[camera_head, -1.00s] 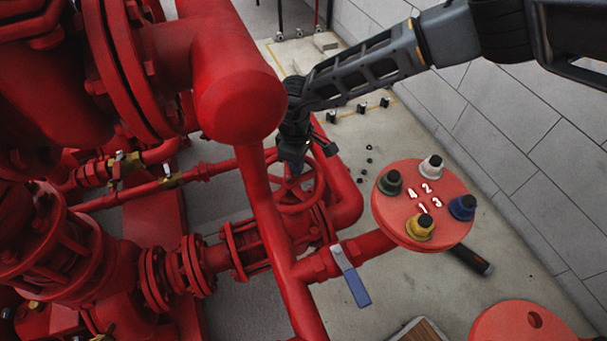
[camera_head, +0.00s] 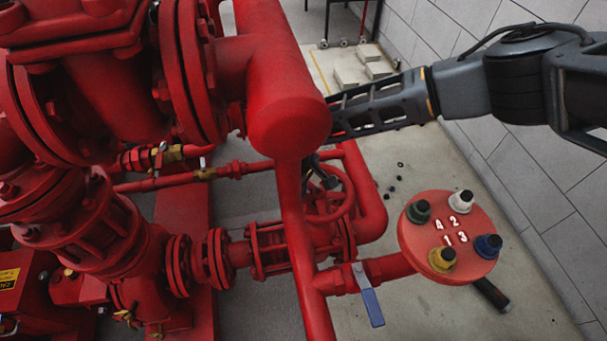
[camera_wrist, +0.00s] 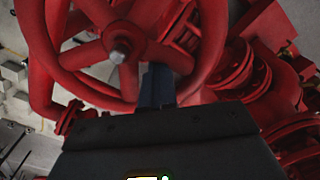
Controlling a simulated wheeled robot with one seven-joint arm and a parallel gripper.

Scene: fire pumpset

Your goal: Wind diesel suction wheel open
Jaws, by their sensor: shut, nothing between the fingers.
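The red spoked handwheel (camera_head: 331,203) stands on the suction valve, behind the vertical red pipe in the head view. In the wrist view the wheel (camera_wrist: 110,50) fills the upper left, with its rim, spokes and grey centre nut showing. My gripper (camera_wrist: 158,88) is shut, its dark fingertips at the wheel's lower right rim, between spokes. I cannot tell whether they touch the rim. In the head view the gripper (camera_head: 322,178) is partly hidden by the red pipe.
The thick red capped pipe (camera_head: 288,120) is close to my forearm. A red disc (camera_head: 448,238) with numbered coloured knobs and a blue-handled lever (camera_head: 369,296) stand to the right.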

